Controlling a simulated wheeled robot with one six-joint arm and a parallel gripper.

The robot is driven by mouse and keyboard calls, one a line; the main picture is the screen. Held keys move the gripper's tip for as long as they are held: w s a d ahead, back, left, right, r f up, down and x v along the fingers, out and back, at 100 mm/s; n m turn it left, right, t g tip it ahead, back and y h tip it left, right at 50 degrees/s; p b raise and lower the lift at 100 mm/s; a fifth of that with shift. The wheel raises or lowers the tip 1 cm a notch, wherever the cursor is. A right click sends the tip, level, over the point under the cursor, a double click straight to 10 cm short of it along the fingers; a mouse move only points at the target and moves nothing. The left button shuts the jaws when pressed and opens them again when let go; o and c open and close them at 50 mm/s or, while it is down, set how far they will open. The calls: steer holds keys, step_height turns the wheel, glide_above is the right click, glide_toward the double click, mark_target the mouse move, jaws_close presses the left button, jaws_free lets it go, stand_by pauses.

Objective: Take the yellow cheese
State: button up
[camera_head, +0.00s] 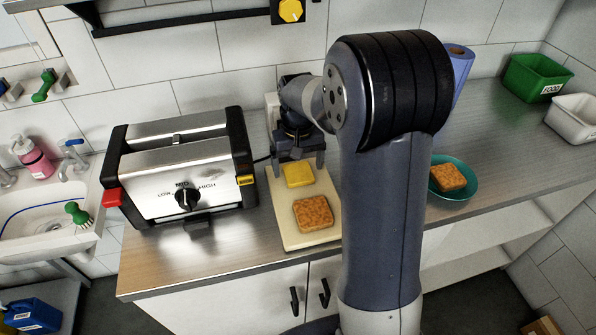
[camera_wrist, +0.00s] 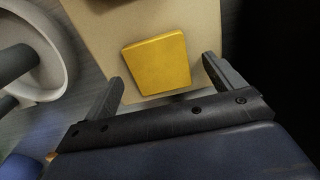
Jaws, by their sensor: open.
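The yellow cheese (camera_head: 298,175) is a flat square slice lying on the cream cutting board (camera_head: 300,240), behind a slice of toast (camera_head: 313,214). In the wrist view the cheese (camera_wrist: 157,63) lies on the board (camera_wrist: 200,20), just ahead of and between my finger tips. My gripper (camera_head: 300,165) is open and empty, with its fingers pointing down at the back of the board. In the wrist view the gripper (camera_wrist: 163,82) has one finger on each side of the cheese's near edge. I cannot tell how high the fingers are above the board.
A large toaster (camera_head: 185,165) stands left of the board. A teal bowl (camera_head: 465,190) with toast in it is right of my arm. A blue roll (camera_head: 460,65) stands behind my arm. Green (camera_head: 535,78) and white (camera_head: 575,118) bins stand at far right. A sink (camera_head: 45,225) is at left.

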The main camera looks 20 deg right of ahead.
steer(key=shift+f, duration=0.55)
steer(key=c, duration=1.1)
